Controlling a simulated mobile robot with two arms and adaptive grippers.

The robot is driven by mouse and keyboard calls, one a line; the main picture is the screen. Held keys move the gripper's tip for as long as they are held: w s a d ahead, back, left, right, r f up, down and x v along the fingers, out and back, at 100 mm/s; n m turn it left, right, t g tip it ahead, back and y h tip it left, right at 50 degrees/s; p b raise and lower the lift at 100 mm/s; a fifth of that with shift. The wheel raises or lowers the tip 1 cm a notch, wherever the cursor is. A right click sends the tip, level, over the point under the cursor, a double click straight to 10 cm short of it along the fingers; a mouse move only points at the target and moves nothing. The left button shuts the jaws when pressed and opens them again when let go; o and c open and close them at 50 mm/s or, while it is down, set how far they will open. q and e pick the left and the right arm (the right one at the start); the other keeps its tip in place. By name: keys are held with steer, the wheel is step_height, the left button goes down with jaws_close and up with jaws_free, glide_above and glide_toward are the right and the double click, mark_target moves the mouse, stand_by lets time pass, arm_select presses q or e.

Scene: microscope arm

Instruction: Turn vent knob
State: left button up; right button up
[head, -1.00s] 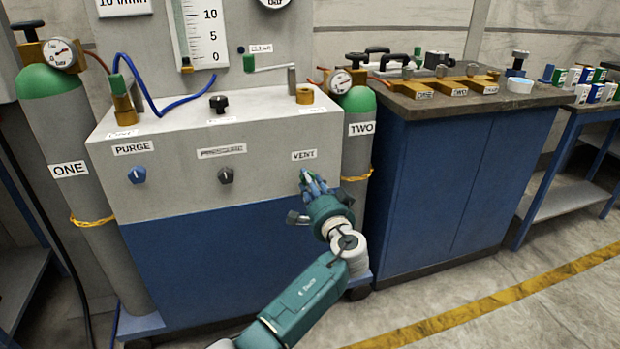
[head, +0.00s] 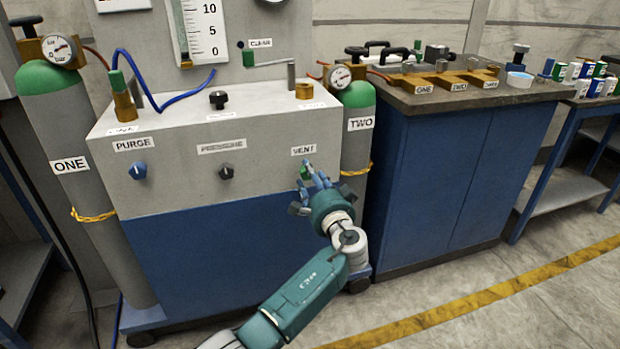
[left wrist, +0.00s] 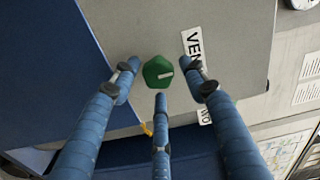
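The green vent knob (head: 304,170) is on the front of the grey panel, just under the VENT label (head: 303,150). My left gripper (head: 314,178) is at the knob's lower right in the head view. In the left wrist view its three blue fingers (left wrist: 160,82) are spread, one to each side of the knob and one below it. They look clear of the knob. My right gripper is not in view.
The blue purge knob (head: 138,170) and black pressure knob (head: 226,172) are left on the same panel. Gas cylinder TWO (head: 359,125) stands close to the right of the panel. A blue cabinet (head: 450,180) is further right.

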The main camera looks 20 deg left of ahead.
arm_select(q)
steer(key=v, duration=1.2)
stand_by(0.3)
